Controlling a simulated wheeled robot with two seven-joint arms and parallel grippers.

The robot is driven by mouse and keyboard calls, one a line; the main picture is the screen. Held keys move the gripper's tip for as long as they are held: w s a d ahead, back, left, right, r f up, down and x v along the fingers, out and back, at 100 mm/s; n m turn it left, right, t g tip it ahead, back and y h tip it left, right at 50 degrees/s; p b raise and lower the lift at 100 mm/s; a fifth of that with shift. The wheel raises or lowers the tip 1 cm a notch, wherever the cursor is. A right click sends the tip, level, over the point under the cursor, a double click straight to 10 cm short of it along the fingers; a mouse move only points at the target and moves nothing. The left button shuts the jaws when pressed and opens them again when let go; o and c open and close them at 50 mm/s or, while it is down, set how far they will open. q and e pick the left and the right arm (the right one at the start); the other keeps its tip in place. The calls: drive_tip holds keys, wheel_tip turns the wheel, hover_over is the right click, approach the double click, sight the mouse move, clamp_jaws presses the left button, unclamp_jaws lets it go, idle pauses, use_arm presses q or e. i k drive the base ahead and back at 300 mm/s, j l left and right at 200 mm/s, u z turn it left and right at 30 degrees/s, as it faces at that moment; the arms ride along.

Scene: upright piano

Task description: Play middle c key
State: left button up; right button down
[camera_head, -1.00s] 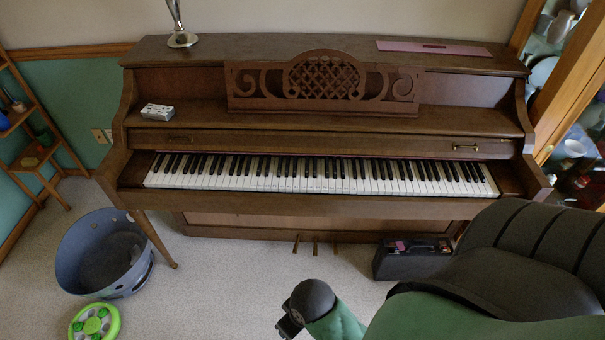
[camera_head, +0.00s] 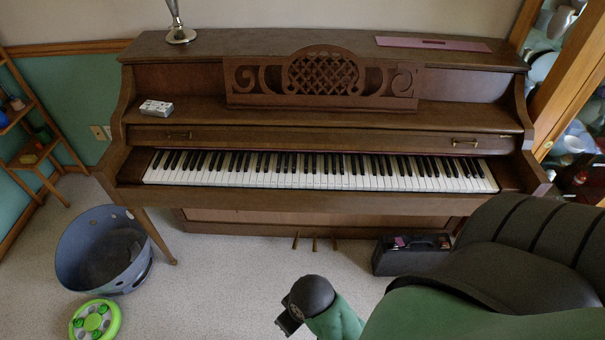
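A brown upright piano (camera_head: 325,202) stands against the wall ahead, with its keyboard uncovered. The row of white and black keys (camera_head: 320,178) runs across its full width. Middle C lies near the middle of the row, but no single key can be told apart by a mark. A green and black arm of mine reaches in at the lower right. Its dark rounded end part (camera_head: 311,296) is in front of the piano, well short of the keys in the picture. No gripper fingers can be made out there. My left gripper is not in view.
A blue-grey bin (camera_head: 78,258) and a green round toy (camera_head: 95,321) are on the floor at left. A black case (camera_head: 408,258) stands under the piano's right side. Pedals (camera_head: 315,244) show below the middle.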

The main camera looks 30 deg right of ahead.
sight(302, 176)
drive_tip(key=i+j, duration=0.8)
drive_tip(key=z, duration=1.8)
